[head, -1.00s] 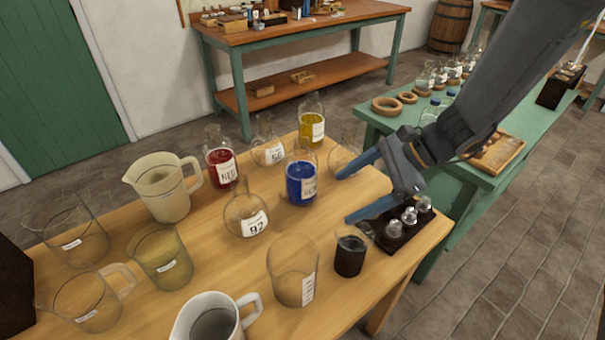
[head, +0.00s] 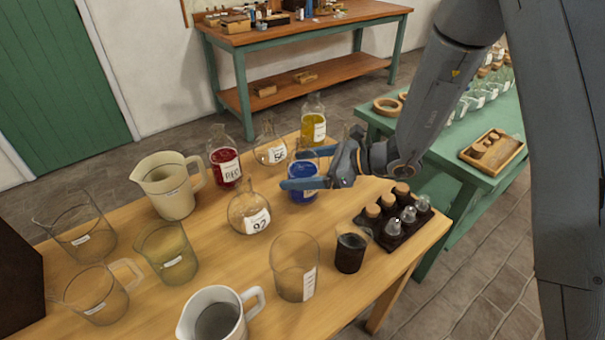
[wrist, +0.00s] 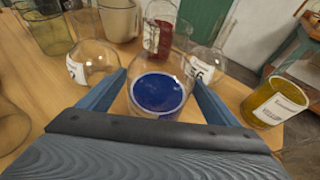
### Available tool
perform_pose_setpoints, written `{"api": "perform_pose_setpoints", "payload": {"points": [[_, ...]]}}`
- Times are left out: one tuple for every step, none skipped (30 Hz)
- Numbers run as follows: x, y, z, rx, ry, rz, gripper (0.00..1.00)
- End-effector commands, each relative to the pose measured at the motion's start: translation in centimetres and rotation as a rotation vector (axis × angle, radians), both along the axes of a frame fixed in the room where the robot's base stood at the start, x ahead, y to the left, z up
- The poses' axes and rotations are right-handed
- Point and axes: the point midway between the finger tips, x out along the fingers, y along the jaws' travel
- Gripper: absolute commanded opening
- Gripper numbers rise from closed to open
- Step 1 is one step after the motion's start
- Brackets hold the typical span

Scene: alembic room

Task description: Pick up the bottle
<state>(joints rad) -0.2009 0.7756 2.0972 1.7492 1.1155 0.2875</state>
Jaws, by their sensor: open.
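A clear bottle of blue liquid (head: 303,192) with a white label stands on the wooden table, partly hidden by my gripper in the head view. My gripper (head: 292,170) is open, with its blue fingers at the bottle. In the wrist view the blue bottle (wrist: 159,92) shows between the two fingers of my gripper (wrist: 160,85), one on each side. I cannot tell whether the fingers touch the glass. Other bottles stand near it: a red one (head: 225,165) and a yellow one (head: 313,127).
A round flask marked 92 (head: 250,215) stands close on the left, and another flask (head: 270,152) behind. A beige jug (head: 168,190), a beaker (head: 294,275), a dark-filled cup (head: 350,254) and a dark rack of small vials (head: 412,235) surround it. A green table (head: 450,160) is at right.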

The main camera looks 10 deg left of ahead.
Motion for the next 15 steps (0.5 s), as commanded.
{"api": "perform_pose_setpoints", "payload": {"points": [[-0.3, 0.8, -0.1, -0.001, 0.003, 0.004, 0.85], [-0.3, 1.2, -0.2, -0.001, 0.002, 0.004, 0.85], [-0.2, 1.7, -0.4, 0.0, 0.0, 0.004, 0.85], [-0.1, 2.0, -0.6, -0.001, 0.0, 0.004, 0.85], [-0.1, 2.3, -0.8, -0.001, 0.0, 0.003, 0.85], [0.0, 2.5, -0.9, -0.001, 0.0, 0.002, 0.85], [0.0, 2.7, -1.0, -0.001, 0.0, 0.001, 0.85], [0.1, 2.8, -1.0, -0.001, -0.001, 0.002, 0.85], [0.1, 2.9, -1.1, -0.001, -0.001, 0.002, 0.85], [0.1, 2.9, -1.1, -0.001, -0.001, 0.002, 0.85], [0.1, 2.9, -1.1, -0.001, -0.001, 0.002, 0.85], [0.1, 2.9, -1.1, -0.001, -0.002, 0.001, 0.85], [0.1, 2.9, -1.1, -0.001, -0.002, 0.001, 0.85], [0.1, 2.9, -1.1, -0.001, -0.001, 0.002, 0.85], [0.1, 2.8, -1.1, -0.001, -0.001, 0.002, 0.83]]}}
